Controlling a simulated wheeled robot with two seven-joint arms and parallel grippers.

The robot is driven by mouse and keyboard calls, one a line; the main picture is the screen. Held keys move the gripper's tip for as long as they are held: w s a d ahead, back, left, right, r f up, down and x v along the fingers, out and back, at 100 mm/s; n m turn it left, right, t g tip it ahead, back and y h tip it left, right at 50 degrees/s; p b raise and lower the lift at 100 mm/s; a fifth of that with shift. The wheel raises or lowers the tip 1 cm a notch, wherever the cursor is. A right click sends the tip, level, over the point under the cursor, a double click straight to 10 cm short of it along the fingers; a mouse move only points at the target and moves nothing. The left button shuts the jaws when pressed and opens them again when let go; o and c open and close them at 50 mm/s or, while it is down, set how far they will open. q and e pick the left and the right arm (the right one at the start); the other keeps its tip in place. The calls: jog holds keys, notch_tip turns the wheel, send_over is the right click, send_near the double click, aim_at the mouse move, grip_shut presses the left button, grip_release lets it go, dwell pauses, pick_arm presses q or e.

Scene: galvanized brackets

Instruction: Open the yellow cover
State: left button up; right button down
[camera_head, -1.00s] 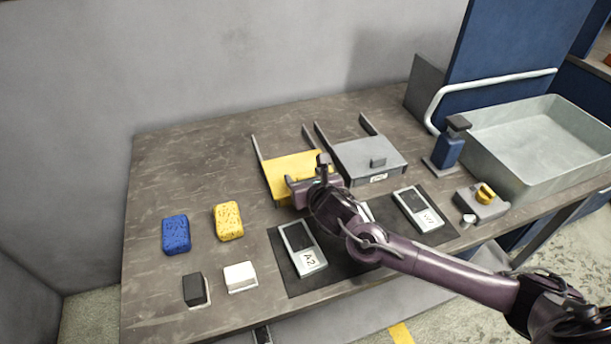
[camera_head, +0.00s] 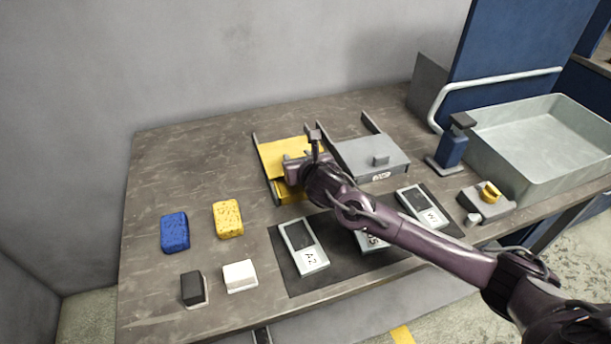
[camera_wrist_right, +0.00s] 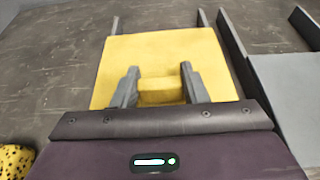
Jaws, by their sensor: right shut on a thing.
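The yellow cover (camera_head: 283,156) lies between grey side rails on the table, left of the grey cover (camera_head: 372,156). It has slid back along its rails, and a yellow front part shows below its near edge. My right gripper (camera_head: 299,167) is over the cover, its fingers shut on the yellow handle. In the right wrist view the cover (camera_wrist_right: 165,55) fills the middle, and the two grey fingers of my gripper (camera_wrist_right: 160,88) stand on either side of the yellow handle (camera_wrist_right: 161,91). My left gripper is not in view.
Yellow (camera_head: 228,218) and blue (camera_head: 174,233) sponges and black (camera_head: 194,288) and white (camera_head: 240,276) blocks lie at the left. Labelled devices rest on a dark mat (camera_head: 292,283) in front. A dispenser (camera_head: 453,145) and a sink (camera_head: 540,140) stand at the right.

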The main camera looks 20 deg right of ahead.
aim_at(292, 151)
jog(key=w+b, duration=0.2)
jog(key=w, duration=0.3)
jog(key=shift+w+f, duration=0.15)
jog(key=shift+w, duration=0.05)
jog(key=shift+w+a, duration=0.1)
jog(key=shift+w, duration=0.25)
jog(key=c, duration=0.8)
grip_release()
jog(key=shift+c, duration=0.2)
jog(key=shift+s+r, duration=0.1)
jog(key=shift+r, duration=0.1)
jog(key=b+v, duration=0.1)
jog(key=v, duration=0.6)
jog(key=shift+s+r, duration=0.1)
jog(key=shift+s, duration=0.2)
